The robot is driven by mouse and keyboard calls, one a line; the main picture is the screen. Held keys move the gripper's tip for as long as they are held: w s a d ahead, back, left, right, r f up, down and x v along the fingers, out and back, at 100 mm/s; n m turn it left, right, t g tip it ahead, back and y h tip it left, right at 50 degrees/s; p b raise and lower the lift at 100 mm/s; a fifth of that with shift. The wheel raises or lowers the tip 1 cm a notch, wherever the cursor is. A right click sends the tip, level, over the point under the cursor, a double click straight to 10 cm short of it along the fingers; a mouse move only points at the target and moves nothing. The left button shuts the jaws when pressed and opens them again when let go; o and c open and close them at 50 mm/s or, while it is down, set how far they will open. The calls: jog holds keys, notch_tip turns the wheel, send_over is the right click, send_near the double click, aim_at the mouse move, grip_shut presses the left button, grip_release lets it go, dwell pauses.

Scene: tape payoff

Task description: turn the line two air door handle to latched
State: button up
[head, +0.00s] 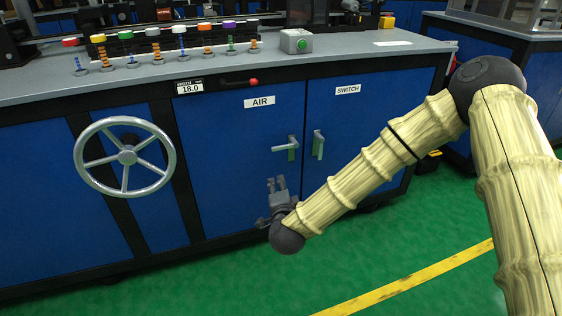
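The blue air door (235,135) carries an "AIR" label (259,102) near its top. Its handle (286,147) is near the door's right edge, with a silver lever pointing left, about level, from an upright plate. My gripper (277,180) is below the handle and slightly left of it in the picture, fingers pointing up. A small gap shows between the fingertips, and nothing is seen between them. The gripper appears apart from the handle.
The switch door (360,140) to the right has its own upright handle (318,145). A large handwheel (126,157) is at left. The counter holds several coloured knobs and a green button box (296,41). Green floor in front is clear.

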aim_at(281, 149)
jog(key=w+r+m+t+b, duration=0.1)
jog(key=w+b, duration=0.2)
jog(key=w, duration=0.1)
jog(key=w+r+m+t+h+b, duration=0.1)
jog(key=w+r+m+b, duration=0.1)
jog(key=w+b, duration=0.2)
jog(key=w+r+m+h+b, duration=0.1)
jog(key=w+b, duration=0.3)
jog(key=w, duration=0.2)
jog(key=shift+w+d+r+m+t, duration=0.1)
jog(key=shift+w+r+m+t, duration=0.1)
jog(key=shift+m+t, duration=0.15)
jog(key=shift+w, duration=0.75)
grip_shut()
